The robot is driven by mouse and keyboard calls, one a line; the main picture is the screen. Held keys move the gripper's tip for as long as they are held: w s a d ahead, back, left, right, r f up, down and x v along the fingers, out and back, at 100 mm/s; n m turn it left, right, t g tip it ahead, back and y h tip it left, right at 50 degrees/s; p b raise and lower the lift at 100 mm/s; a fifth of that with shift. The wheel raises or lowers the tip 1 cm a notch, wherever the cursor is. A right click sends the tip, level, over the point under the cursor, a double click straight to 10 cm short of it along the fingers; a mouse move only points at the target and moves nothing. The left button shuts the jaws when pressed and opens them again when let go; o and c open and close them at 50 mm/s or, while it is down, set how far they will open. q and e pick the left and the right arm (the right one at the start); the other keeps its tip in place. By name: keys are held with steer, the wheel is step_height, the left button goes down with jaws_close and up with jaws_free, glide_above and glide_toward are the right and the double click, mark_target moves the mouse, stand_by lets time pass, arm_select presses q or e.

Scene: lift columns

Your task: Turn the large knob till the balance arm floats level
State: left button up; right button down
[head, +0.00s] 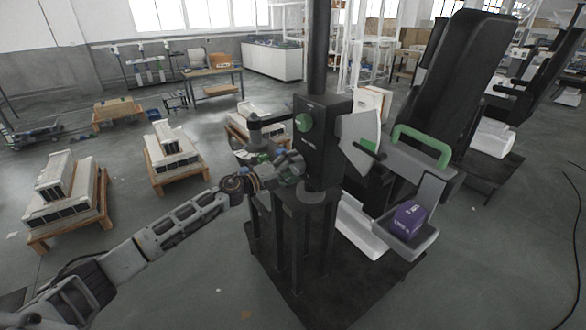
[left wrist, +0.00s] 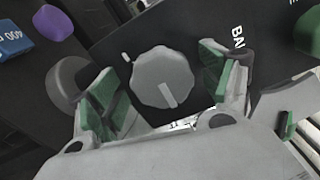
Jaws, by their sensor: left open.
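The large knob (left wrist: 162,78) is round and grey with a scalloped rim and a pale pointer mark, and sits on a black panel. In the left wrist view it lies between the fingers of my left gripper (left wrist: 160,90), which are open, one to each side, with gaps visible. In the head view my left gripper (head: 286,166) is at the left side of the black box (head: 326,145) and hides the knob. A grey arm (head: 402,168) with a green handle (head: 424,146) extends right from the box and slopes down to the right; I take it as the balance arm.
A smaller green knob (head: 303,122) is on the box. A grey tray (head: 424,240) below the arm holds a purple box (head: 408,218). Blue (left wrist: 14,40) and purple (left wrist: 53,22) pieces are beside the panel. Pallets with white units (head: 170,155) stand at left.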

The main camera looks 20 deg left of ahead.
arm_select(q)
steer(key=shift+s+a, duration=0.1)
steer(key=v, duration=1.1)
steer(key=shift+s+a, duration=0.25)
stand_by(0.9)
stand_by(0.6)
